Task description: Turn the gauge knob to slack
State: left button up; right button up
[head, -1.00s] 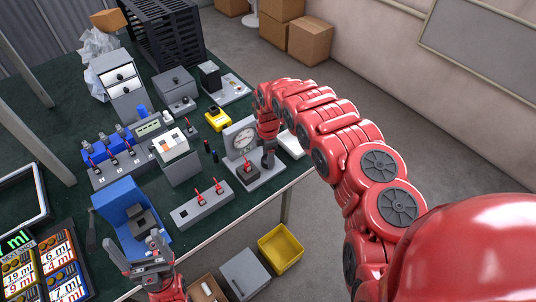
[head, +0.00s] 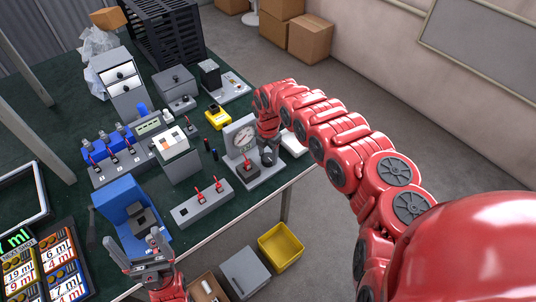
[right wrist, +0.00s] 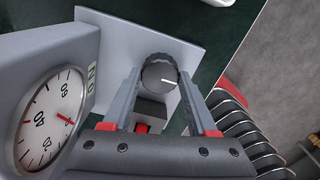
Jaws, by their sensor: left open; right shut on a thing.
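The gauge (head: 243,137) is a grey upright housing with a white round dial on a pale base plate near the table's right edge. The dark ribbed knob (right wrist: 159,72) has a white mark pointing to the right. My right gripper (right wrist: 160,80) is shut on the knob, one finger on each side; in the head view the gripper (head: 268,155) mostly hides it. My left gripper (head: 135,250) is open and empty at the table's front edge.
A small box with a red lever (head: 248,169) stands beside the gauge on the plate. A yellow bin (head: 281,247) and a grey box (head: 244,272) are below the table edge.

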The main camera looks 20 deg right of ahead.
aim_at(268, 157)
dwell(0.3)
jog(key=o, duration=1.4)
jog(key=shift+r, duration=0.1)
jog(key=shift+w+d+r, duration=0.1)
jog(key=shift+r, duration=0.3)
notch_tip(268, 157, up, 16)
jog(key=b, duration=0.2)
jog(key=shift+r+b, duration=0.2)
jog(key=shift+b, duration=0.1)
